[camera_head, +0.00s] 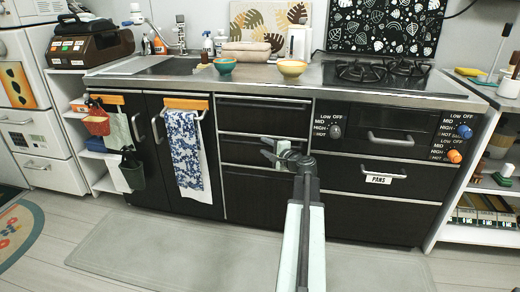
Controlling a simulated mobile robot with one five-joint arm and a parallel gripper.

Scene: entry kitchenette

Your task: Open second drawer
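A stack of black drawers stands in the middle of the counter front. The top drawer (262,112) is closed. The second drawer (236,150) below it is closed, with its front flush in the stack; my arm and gripper hide part of its right side. The third drawer (248,192) is below and also closed. My gripper (266,148) is in front of the second drawer's right half, pointing left. Its two dark fingers look apart with nothing between them. I cannot tell whether it touches the drawer front.
Left are black cabinet doors with a blue floral towel (188,150). Right are an oven (372,130) with knobs and a drawer labelled PANS (380,180). Two bowls (291,68) stand on the counter. A grey mat (190,258) covers the clear floor in front.

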